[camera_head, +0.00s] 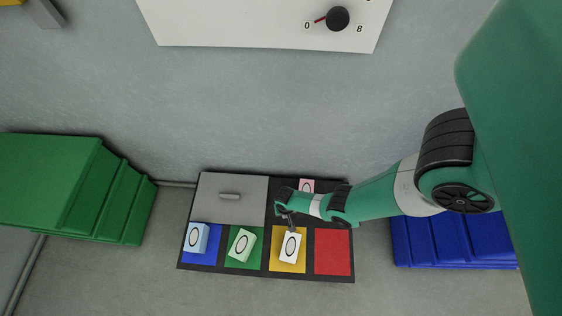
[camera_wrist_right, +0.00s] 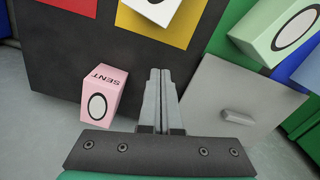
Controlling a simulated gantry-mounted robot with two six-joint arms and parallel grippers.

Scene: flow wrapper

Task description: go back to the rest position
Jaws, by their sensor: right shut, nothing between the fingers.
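My right gripper (camera_head: 288,217) hangs over the dark board (camera_head: 224,268), just above the white block in the head view. In the right wrist view its fingers (camera_wrist_right: 158,75) are pressed together with nothing between them. A pink block (camera_wrist_right: 97,98) marked SENT stands on the dark surface beside the fingers; in the head view it shows partly (camera_head: 307,186) behind my arm. The white block (camera_head: 290,247) is on the yellow square, a pale green block (camera_head: 241,246) on the green square and a light blue block (camera_head: 196,238) on the blue square. My left gripper is not in view.
The red square (camera_head: 332,252) is bare. A grey lid with a handle (camera_head: 230,196) covers the board's back left. Green bins (camera_head: 75,190) stand at left, blue bins (camera_head: 455,240) at right. A white panel with a dial (camera_head: 337,18) is at the back.

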